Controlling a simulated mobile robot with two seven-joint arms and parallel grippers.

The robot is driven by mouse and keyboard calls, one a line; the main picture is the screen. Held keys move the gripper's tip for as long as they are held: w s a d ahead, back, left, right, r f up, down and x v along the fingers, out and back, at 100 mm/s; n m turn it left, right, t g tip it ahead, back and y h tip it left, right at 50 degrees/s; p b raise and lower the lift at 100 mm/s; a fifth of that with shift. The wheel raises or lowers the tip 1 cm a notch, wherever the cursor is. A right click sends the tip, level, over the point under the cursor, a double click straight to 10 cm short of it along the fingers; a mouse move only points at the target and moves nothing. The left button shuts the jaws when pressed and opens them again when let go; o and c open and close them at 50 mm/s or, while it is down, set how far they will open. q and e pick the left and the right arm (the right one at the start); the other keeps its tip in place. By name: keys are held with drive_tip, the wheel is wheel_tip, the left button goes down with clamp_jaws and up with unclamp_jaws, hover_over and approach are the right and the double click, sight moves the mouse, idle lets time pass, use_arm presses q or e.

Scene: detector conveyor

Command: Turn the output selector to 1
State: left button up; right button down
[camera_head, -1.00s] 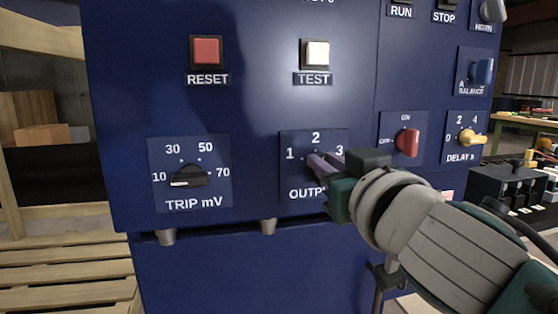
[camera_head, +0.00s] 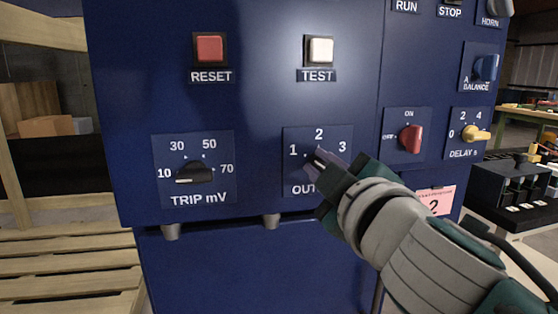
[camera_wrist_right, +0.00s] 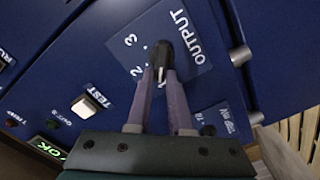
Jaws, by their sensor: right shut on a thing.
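The output selector is a small black knob (camera_head: 318,158) on a blue plate (camera_head: 291,178) marked 1, 2 and 3 on the cabinet front. My right gripper (camera_head: 326,161) reaches in from the lower right, its purple-grey fingers shut on the knob and covering part of it and of the OUTPUT label. In the right wrist view the knob (camera_wrist_right: 163,52) sits between the tips of the right gripper's two fingers (camera_wrist_right: 163,77). Its white pointer line faces down that picture, to the 1 side, away from 3. Exact alignment with 1 is hard to tell. My left gripper is out of view.
The trip knob (camera_head: 195,174) is left of the selector. The reset button (camera_head: 209,49) and test button (camera_head: 320,50) are above. A red switch (camera_head: 410,138) and a yellow delay knob (camera_head: 475,134) are to the right, near my right arm.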

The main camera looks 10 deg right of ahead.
drive_tip(key=shift+a+n, duration=0.1)
drive_tip(key=shift+n, duration=0.5)
drive_tip(key=c, duration=0.8)
unclamp_jaws()
drive_tip(key=shift+f, duration=0.1)
drive_tip(key=shift+s, duration=0.1)
drive_tip(key=s, duration=0.9)
drive_tip(key=shift+s, duration=0.4)
